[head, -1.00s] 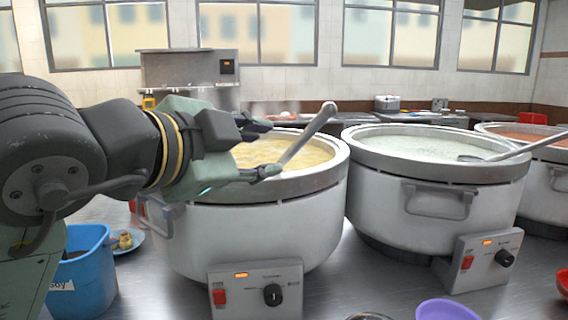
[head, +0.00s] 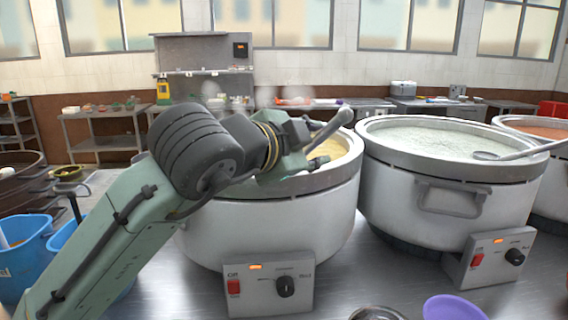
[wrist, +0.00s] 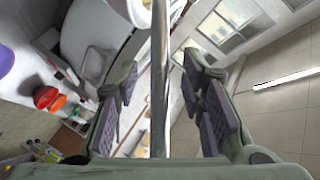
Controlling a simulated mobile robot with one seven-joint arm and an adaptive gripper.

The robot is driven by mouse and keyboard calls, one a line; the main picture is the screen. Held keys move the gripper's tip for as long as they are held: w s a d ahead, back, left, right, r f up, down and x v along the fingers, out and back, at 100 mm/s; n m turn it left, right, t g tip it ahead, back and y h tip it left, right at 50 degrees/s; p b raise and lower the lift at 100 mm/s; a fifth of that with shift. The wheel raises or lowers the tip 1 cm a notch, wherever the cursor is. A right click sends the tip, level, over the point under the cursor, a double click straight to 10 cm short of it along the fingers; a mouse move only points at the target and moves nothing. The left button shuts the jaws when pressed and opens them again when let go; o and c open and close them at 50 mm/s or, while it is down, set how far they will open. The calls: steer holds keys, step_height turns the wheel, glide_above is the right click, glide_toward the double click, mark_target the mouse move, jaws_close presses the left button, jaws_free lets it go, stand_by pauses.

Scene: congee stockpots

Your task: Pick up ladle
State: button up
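The nearest stockpot (head: 270,225) is white with a grey rim and holds yellowish congee (head: 330,148). A grey ladle handle (head: 338,119) slants up out of this pot towards the upper right; its bowl is hidden. My gripper (head: 314,146) is at the pot's rim, around the lower visible part of the handle. In the wrist view my gripper (wrist: 160,75) is open, its padded fingers apart on either side of the shiny ladle handle (wrist: 158,100). Gaps show on both sides of the handle.
A second pot (head: 440,205) of whitish congee stands to the right with another ladle (head: 525,152) across its rim. A third pot (head: 550,190) is farther right. A purple bowl (head: 455,308) sits at the front. Blue buckets (head: 28,255) stand at left.

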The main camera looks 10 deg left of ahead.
steer(key=shift+c, duration=0.5)
jaws_close()
stand_by(0.6)
